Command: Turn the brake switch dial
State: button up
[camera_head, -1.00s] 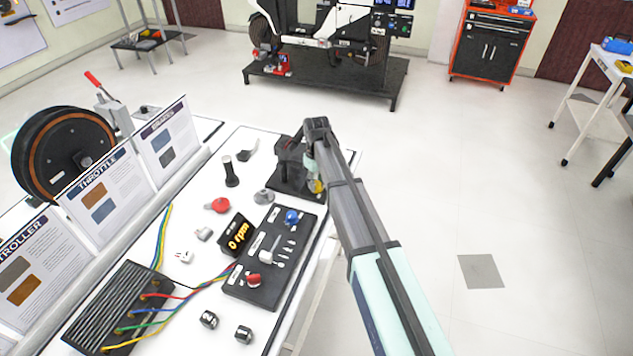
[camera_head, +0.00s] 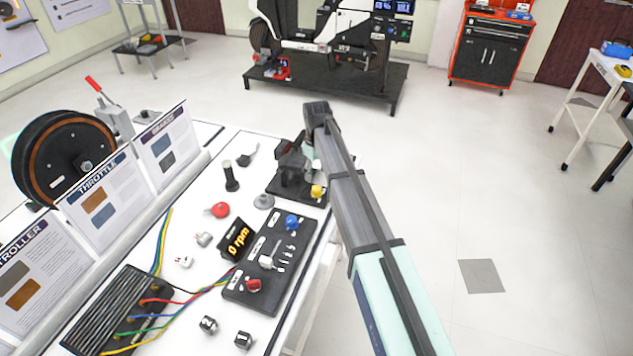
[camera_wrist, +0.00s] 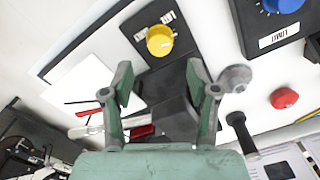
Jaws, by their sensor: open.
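The yellow dial (camera_head: 317,191) sits on a small black panel (camera_head: 277,186) at the far right end of the white table. In the wrist view the yellow dial (camera_wrist: 160,41) is above the fingertips, with a pale pointer mark and small white labels beside it. I take it as the brake switch dial, though its label is not readable. My gripper (camera_wrist: 161,82) is open and empty, its green fingers apart over the black panel. In the head view my gripper (camera_head: 292,165) is dark and partly hidden by my arm, just left of and behind the dial.
A larger black panel (camera_head: 250,293) with a blue dial (camera_head: 292,221) and a red knob (camera_head: 253,286) lies nearer. A red button (camera_head: 219,210), a grey knob (camera_head: 263,201) and a black upright handle (camera_head: 231,177) stand to the left. Sign boards (camera_head: 107,198) line the left side.

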aim_at(316, 188)
jog(key=shift+r, duration=2.6)
jog(key=s+d+f+m, duration=0.4)
jog(key=s+d+f, duration=0.75)
jog(key=s, duration=0.25)
jog(key=s+d+f+m, duration=0.5)
jog(key=s+d+f, duration=0.65)
jog(key=s, duration=0.35)
jog(key=s+f+g, duration=0.3)
jog(key=s+f, duration=0.6)
jog(key=s, duration=0.5)
jog(key=s+f+g, duration=0.3)
jog(key=s+f, duration=0.7)
jog(key=s, duration=0.4)
jog(key=shift+s+g, duration=0.35)
jog(key=shift+g, duration=0.05)
jog(key=shift+f, duration=0.1)
